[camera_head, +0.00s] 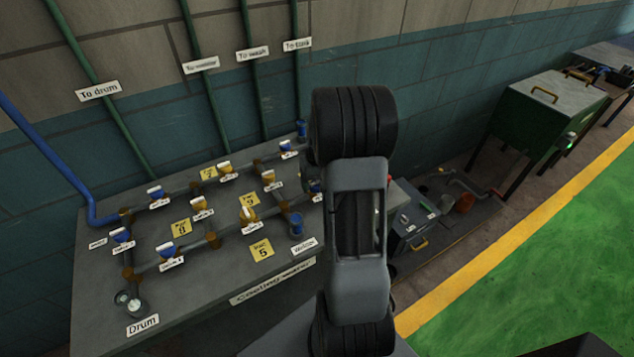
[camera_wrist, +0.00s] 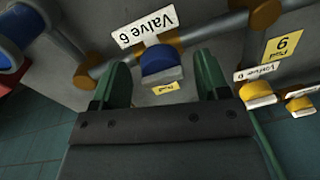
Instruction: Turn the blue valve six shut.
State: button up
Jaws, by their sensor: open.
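The blue valve six (camera_wrist: 160,64) is in the upper middle of the wrist view, on a grey pipe. Its knob is blue with a pale bar along its lower side. Its white label "Valve 6" (camera_wrist: 147,25) appears upside down just above it. My gripper (camera_wrist: 164,58) is open, with one green finger to the left of the valve and one to the right. No contact shows, and the depth between the fingers and the knob is hard to judge. In the head view my arm hides the gripper, and I cannot pick out valve six there with certainty.
Yellow valves (camera_wrist: 258,92) stand to the right in the wrist view, with a yellow card (camera_wrist: 283,43) above. The head view shows a grey bench (camera_head: 105,290) with pipes, several blue and yellow valves, and a blue cup-like fitting (camera_head: 297,222). Green floor (camera_head: 540,270) is clear at right.

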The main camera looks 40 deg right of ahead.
jog(key=shift+f, duration=0.2)
jog(key=shift+c, duration=0.5)
jog(key=c, duration=0.8)
